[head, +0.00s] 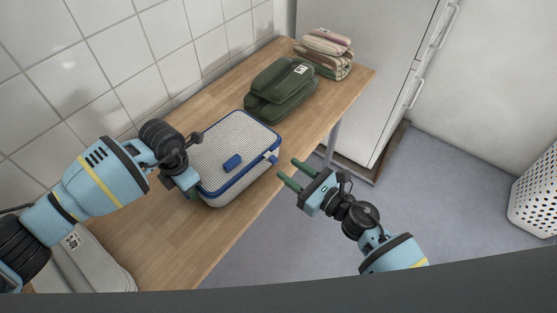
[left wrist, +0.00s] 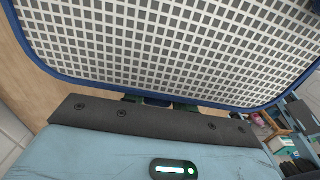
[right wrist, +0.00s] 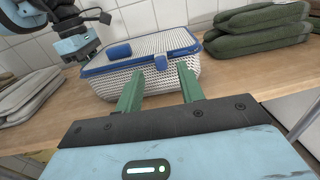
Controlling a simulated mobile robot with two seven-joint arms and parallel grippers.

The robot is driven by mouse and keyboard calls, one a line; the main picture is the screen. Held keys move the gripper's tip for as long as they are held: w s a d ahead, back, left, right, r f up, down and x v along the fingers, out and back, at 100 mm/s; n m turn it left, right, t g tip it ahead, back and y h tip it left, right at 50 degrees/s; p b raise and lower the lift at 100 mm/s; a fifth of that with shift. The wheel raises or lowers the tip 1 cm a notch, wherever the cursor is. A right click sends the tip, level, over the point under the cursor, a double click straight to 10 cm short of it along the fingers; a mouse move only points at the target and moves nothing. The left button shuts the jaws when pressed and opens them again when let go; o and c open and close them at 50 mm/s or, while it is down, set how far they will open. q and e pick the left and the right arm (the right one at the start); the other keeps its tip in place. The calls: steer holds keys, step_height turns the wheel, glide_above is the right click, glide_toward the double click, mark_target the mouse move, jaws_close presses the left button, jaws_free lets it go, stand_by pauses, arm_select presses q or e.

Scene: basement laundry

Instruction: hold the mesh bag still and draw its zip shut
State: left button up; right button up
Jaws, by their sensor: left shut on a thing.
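The mesh bag (head: 236,140) is a box-shaped white mesh bag with blue edging and a blue patch (head: 232,162) on its lid. It stands on the wooden counter. My left gripper (head: 194,192) is at the bag's left end, shut on a blue end tab (left wrist: 157,102) mostly hidden by the fingers. A blue zip pull (right wrist: 161,62) sits on the bag's front edge, also seen in the head view (head: 272,157). My right gripper (head: 289,170) is open and empty off the counter's front edge, its fingers pointing at the pull, apart from the bag.
Folded green cloths (head: 281,90) and striped towels (head: 325,52) lie further back on the counter (head: 190,250). A grey folded pile (head: 88,262) is at the near left. A tiled wall is behind; a white perforated basket (head: 535,195) stands far right.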

mark_target(277, 160)
steer(key=shift+x, duration=2.55)
steer(key=shift+c, duration=0.5)
jaws_close()
